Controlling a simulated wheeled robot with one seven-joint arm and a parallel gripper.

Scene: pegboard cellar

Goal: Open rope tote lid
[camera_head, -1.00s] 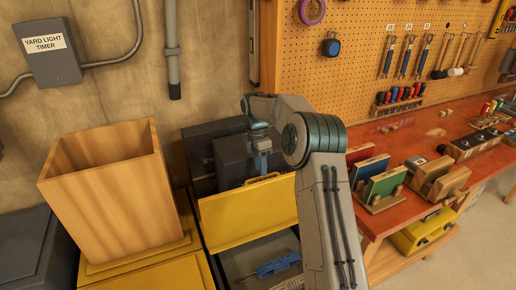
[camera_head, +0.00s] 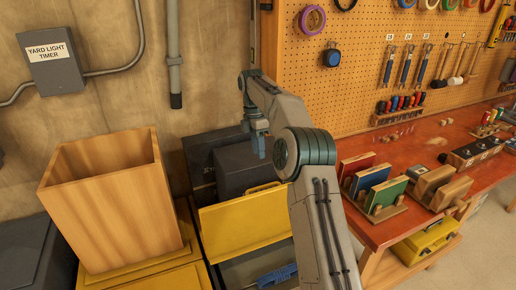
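The rope tote is a dark grey box (camera_head: 236,274) at the bottom centre. A coil of blue rope (camera_head: 277,275) lies inside it. Its yellow lid (camera_head: 243,223) stands raised at the back of the tote, tilted up, with a yellow handle (camera_head: 263,187) along its top edge. My gripper (camera_head: 259,154) points down just above and behind the lid's top edge, apart from it, in front of a dark case. The gripper is small here and its finger gap does not show. My arm hides the right side of the tote and part of the lid's right edge.
A tall open wooden bin (camera_head: 112,215) stands on a yellow lid (camera_head: 150,278) left of the tote. Dark cases (camera_head: 240,168) stand behind the raised lid. A red workbench (camera_head: 385,232) with books and tools is at the right, with a yellow case (camera_head: 425,242) below.

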